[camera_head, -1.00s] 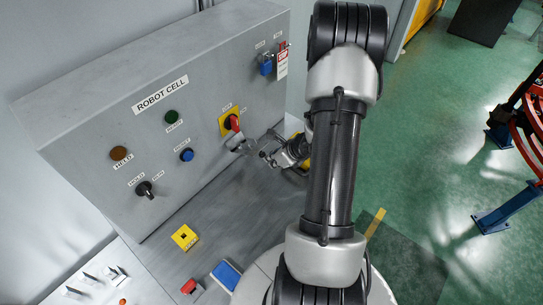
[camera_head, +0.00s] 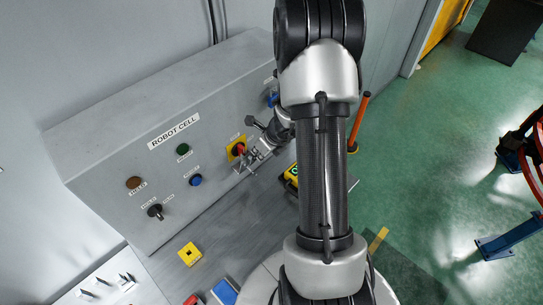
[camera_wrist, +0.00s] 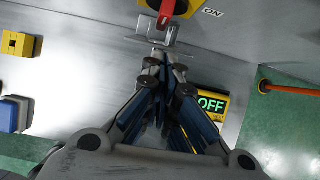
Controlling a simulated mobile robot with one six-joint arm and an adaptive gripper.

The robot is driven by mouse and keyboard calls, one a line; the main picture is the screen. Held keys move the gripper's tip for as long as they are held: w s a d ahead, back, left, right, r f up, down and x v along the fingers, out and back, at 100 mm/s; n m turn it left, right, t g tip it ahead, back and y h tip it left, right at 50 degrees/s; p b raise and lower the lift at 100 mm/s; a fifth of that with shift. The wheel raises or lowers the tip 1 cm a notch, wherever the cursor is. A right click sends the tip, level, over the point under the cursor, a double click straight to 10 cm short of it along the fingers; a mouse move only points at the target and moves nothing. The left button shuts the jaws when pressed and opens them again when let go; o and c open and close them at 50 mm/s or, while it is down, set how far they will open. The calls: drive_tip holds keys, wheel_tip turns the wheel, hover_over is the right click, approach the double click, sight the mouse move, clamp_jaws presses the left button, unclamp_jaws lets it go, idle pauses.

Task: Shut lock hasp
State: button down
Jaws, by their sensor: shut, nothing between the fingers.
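The lock hasp (camera_wrist: 155,42) is a grey metal piece at the foot of the red rotary switch (camera_wrist: 167,10) on the control panel. In the head view it is small beside my gripper (camera_head: 258,154), just below the red switch (camera_head: 240,149) on its yellow plate. My gripper (camera_wrist: 164,66) has its fingertips together at the hasp's lower side in the wrist view. The fingers partly cover the hasp, so I cannot tell whether they touch it or how far it is closed. Nothing is held.
The panel (camera_head: 110,155) carries black, green and blue controls. A blue padlock (camera_head: 273,99) hangs at its right, partly hidden by my arm. A yellow box with a lit OFF display (camera_wrist: 211,103) sits close right of the fingers. A yellow block (camera_head: 190,254) lies on the grey surface.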

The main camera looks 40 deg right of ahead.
drive_tip(key=shift+w+a+r, duration=0.15)
drive_tip(key=shift+w+r, duration=0.25)
drive_tip(key=shift+w, duration=0.3)
drive_tip(key=shift+s+a, duration=0.1)
drive_tip(key=shift+s, duration=0.05)
idle(0.7)
